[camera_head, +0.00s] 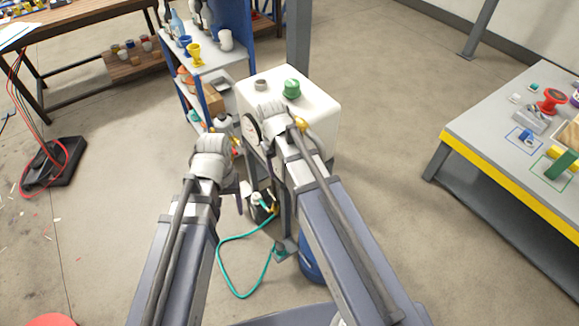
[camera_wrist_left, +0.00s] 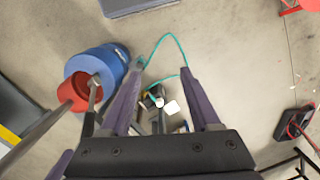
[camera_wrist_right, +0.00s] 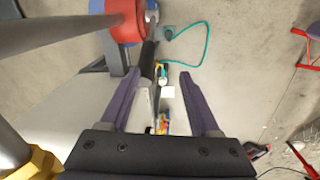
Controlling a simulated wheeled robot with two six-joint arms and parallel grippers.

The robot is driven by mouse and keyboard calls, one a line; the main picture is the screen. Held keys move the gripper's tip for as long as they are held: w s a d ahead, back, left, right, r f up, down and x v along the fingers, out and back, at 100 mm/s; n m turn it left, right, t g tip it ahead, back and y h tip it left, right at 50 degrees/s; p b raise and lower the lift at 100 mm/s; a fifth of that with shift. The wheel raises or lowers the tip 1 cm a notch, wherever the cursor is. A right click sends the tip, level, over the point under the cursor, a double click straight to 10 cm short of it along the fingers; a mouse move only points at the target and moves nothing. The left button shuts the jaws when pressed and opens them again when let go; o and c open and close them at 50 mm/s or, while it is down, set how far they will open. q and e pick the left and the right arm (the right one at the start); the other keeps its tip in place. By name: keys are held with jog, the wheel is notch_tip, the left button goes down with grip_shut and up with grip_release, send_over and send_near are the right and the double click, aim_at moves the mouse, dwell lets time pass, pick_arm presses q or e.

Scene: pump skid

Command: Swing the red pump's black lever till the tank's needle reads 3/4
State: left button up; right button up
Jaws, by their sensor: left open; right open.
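The white tank (camera_head: 318,108) with a green cap (camera_head: 291,88) stands in the middle of the head view. Its round gauge (camera_head: 251,127) shows edge-on and the needle is not readable. The red pump (camera_wrist_right: 124,22) is at the top of the right wrist view and left in the left wrist view (camera_wrist_left: 75,92). My right gripper (camera_wrist_right: 160,74) is open and empty. My left gripper (camera_wrist_left: 162,70) is open and empty, with the lever (camera_wrist_left: 89,122) outside its left finger. The head view hides the pump and lever.
A teal hose (camera_head: 226,262) loops on the floor below my arms. A shelf (camera_head: 217,62) with cups and bottles stands left of the tank. A yellow-edged bench (camera_head: 478,125) is at right. A black base with red cables (camera_head: 55,162) lies at left.

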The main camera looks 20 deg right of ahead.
jog(key=shift+w+d+r+p, duration=0.25)
jog(key=shift+w+d+r, duration=0.2)
jog(key=shift+r, duration=0.1)
jog(key=shift+w+d+r+p, duration=0.3)
jog(key=shift+w+r, duration=0.1)
jog(key=shift+r, duration=0.15)
jog(key=shift+w+d, duration=0.1)
jog(key=shift+d, duration=0.1)
pick_arm(q)
jog(key=s+a+r+m, duration=0.1)
jog(key=s+a+r+m+t, duration=0.1)
jog(key=shift+s+a+y, duration=0.1)
jog(key=shift+s+y, duration=0.25)
jog(key=shift+y, duration=0.05)
pick_arm(e)
jog(key=shift+f, duration=0.15)
jog(key=f+b, duration=0.8)
jog(key=d+f+b, duration=0.1)
jog(key=f+b, duration=0.2)
jog(key=b, duration=0.1)
jog(key=shift+f, duration=0.4)
pick_arm(q)
notch_tip(320, 180, down, 12)
jog(key=shift+r, duration=0.1)
pick_arm(e)
jog(key=shift+r, duration=0.1)
grip_shut()
